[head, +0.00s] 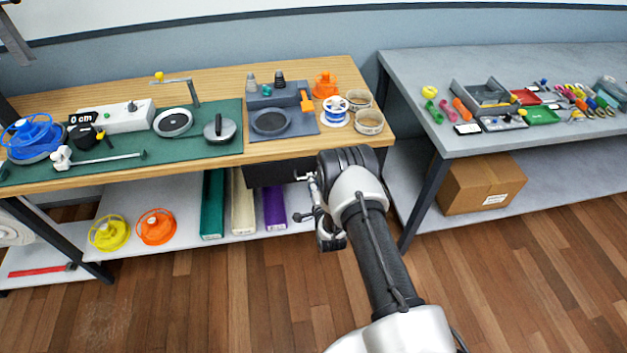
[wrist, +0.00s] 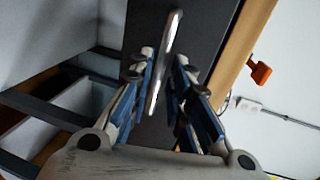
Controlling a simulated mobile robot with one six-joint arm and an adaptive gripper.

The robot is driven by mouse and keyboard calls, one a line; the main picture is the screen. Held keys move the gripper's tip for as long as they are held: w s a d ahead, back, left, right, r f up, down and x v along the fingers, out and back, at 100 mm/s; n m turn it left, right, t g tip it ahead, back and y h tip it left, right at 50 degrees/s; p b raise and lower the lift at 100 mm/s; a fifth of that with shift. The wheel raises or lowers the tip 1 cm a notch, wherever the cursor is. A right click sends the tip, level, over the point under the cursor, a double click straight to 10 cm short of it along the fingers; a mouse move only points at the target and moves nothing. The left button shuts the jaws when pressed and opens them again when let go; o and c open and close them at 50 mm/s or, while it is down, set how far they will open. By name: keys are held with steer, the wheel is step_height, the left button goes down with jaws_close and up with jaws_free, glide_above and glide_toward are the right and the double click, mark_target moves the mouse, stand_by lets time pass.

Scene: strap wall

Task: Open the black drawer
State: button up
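The black drawer (head: 266,173) hangs under the right end of the wooden bench and looks shut. Its dark front (wrist: 205,35) fills the middle of the wrist view, and a metal bar handle (wrist: 173,35) stands out from it. My gripper (head: 303,198) is in front of the drawer's right part in the head view. In the wrist view my gripper (wrist: 165,58) is open, with one blue-padded finger on each side of the handle. Gaps show between the fingers and the bar. The handle is hard to make out in the head view, where my arm covers the drawer's right end.
The wooden bench (head: 215,75) carries a green mat, spools and tools above the drawer. Rolls and spools lie on the shelf (head: 185,222) below. A grey table (head: 420,75) with a cardboard box (head: 480,183) under it stands at right. The floor in front is clear.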

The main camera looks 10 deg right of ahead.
steer(key=shift+b+x, duration=0.35)
steer(key=shift+x, duration=1.2)
steer(key=shift+c, duration=0.2)
jaws_close()
